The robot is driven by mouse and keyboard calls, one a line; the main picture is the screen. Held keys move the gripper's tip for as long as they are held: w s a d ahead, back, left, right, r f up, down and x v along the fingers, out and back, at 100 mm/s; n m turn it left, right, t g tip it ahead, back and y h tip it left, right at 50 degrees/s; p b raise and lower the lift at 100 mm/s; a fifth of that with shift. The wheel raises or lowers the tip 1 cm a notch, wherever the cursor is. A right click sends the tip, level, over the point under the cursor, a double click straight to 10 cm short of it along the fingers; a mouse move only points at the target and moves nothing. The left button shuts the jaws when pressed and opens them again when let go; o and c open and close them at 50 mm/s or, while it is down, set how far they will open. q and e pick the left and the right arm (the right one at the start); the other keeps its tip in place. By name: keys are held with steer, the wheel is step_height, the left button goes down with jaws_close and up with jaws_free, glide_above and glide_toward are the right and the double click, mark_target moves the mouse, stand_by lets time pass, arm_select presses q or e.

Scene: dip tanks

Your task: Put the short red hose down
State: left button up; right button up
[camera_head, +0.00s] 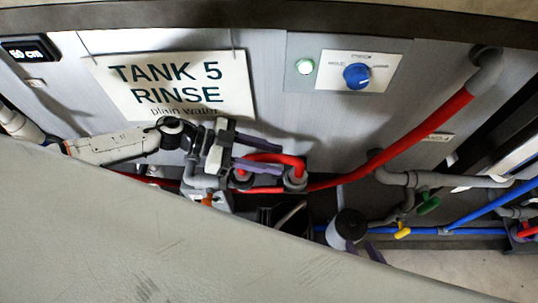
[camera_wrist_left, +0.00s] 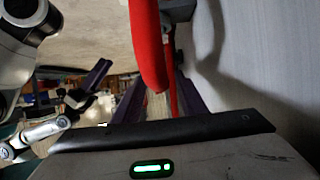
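The short red hose (camera_head: 272,158) arches between two grey fittings (camera_head: 296,181) in front of the tank panel. My left gripper (camera_head: 283,161) is at the arch, one purple finger above it and one across its inside. The fingers stand apart with a gap beside the hose, so the gripper looks open around it. In the left wrist view the red hose (camera_wrist_left: 149,45) hangs in front of my left gripper (camera_wrist_left: 160,85). My right gripper (camera_head: 364,249) is lower right of the hose, empty, its purple fingers apart and partly hidden by the pale surface.
A long red hose (camera_head: 420,128) slants from a grey elbow down behind the fittings. Grey pipes, a green valve handle (camera_head: 428,203), a yellow one (camera_head: 402,232) and a blue pipe (camera_head: 465,220) lie to the right. A pale surface (camera_head: 150,235) fills the lower left.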

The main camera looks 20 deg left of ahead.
arm_select(q)
steer(key=shift+r, duration=0.1)
steer(key=shift+a+r, duration=0.1)
steer(key=shift+a, duration=0.05)
steer(key=v, duration=1.1)
steer(key=shift+a+r+p, duration=0.15)
steer(key=shift+a+p, duration=0.15)
steer(key=shift+p, duration=0.1)
steer(key=shift+s, duration=0.1)
